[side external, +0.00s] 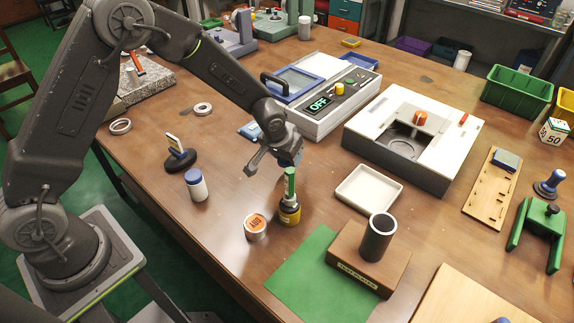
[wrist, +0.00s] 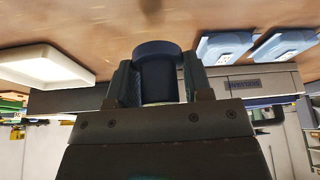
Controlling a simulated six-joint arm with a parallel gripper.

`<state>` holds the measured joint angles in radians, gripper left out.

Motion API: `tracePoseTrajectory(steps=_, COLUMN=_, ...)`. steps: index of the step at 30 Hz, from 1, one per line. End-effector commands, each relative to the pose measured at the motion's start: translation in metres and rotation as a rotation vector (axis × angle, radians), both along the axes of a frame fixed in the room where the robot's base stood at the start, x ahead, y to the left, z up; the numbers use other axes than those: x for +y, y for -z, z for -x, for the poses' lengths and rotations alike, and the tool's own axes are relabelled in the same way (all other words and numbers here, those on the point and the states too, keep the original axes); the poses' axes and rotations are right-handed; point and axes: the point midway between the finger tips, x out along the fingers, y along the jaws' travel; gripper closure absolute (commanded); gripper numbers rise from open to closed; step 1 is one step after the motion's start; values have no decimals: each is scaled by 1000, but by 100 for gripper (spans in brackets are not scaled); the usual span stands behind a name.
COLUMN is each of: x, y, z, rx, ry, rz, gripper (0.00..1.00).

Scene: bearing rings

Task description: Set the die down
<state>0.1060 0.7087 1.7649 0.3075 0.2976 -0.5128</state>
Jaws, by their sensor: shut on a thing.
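The die is a dark blue round piece (wrist: 157,72) with a wider rim at its far end, in the wrist view. My gripper (wrist: 155,85) is shut on it, one finger on each side.
A white tray (side external: 368,188), a wooden block with a dark cylinder (side external: 378,238), and a green mat (side external: 315,285) lie to the right and front.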

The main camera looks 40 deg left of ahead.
Motion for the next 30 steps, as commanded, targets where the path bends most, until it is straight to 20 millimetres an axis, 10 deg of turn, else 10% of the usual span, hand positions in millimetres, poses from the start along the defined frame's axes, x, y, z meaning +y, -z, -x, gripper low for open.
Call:
tracePoseTrajectory(steps=21, x=0, y=43, z=0, rx=0, ry=0, rz=0, gripper=81)
tracePoseTrajectory(steps=22, x=0, y=44, z=0, rx=1, ry=0, rz=0, gripper=53)
tracePoseTrajectory(steps=30, x=0, y=43, z=0, rx=1, ry=0, rz=0, gripper=29)
